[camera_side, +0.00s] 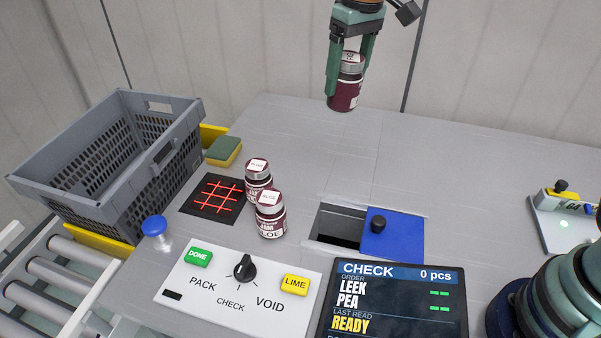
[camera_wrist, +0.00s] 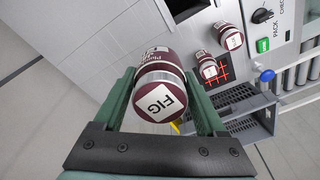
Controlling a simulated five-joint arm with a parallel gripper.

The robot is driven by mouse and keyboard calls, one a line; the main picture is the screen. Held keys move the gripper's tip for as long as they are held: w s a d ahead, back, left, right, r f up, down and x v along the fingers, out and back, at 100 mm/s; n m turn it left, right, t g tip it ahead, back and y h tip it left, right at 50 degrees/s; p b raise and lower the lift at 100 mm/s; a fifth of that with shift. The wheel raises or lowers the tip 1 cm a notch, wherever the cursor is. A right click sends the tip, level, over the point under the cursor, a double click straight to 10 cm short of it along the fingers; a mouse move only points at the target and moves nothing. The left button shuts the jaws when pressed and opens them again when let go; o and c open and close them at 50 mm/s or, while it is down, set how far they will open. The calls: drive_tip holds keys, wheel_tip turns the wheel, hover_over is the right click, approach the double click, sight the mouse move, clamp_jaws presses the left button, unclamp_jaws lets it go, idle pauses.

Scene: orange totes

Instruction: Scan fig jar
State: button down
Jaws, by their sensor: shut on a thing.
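My gripper (camera_side: 350,72) is shut on the fig jar (camera_side: 345,94), a dark red jar with a pale lid. It holds the jar upright, high above the back of the table. In the wrist view the jar (camera_wrist: 159,92) sits between the green fingers, and its lid label reads FIG. The scanner (camera_side: 213,199), a black square with a red laser grid, lies on the table to the left of and below my gripper. It also shows in the wrist view (camera_wrist: 222,70). The screen (camera_side: 394,300) reads CHECK, 0 pcs, order LEEK and PEA, last read READY.
Two dark red jars (camera_side: 258,176) (camera_side: 270,214) stand right of the scanner; the nearer reads ALOE. A blue sliding lid (camera_side: 395,238) stands beside an open slot. The table's back is clear.

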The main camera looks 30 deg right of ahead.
drive_tip(key=w+a+f+n+t+y, duration=0.1)
drive_tip(key=w+a, duration=0.2)
drive_tip(key=a, duration=0.8)
drive_tip(key=w+a+f+n, duration=0.1)
drive_tip(key=w+a+n, duration=0.15)
drive_tip(key=a, duration=0.95)
drive_tip(key=s+d+f+x, duration=0.1)
drive_tip(key=s+d+x, duration=0.1)
drive_tip(key=x, duration=1.3)
drive_tip(key=shift+m, duration=0.35)
drive_tip(key=shift+s, duration=0.1)
drive_tip(key=v, duration=0.2)
drive_tip(key=w+v, duration=0.1)
drive_tip(key=v, duration=0.1)
drive_tip(key=shift+s+a+r, duration=0.1)
drive_tip(key=shift+a+r, duration=0.15)
drive_tip(key=shift+a, duration=0.05)
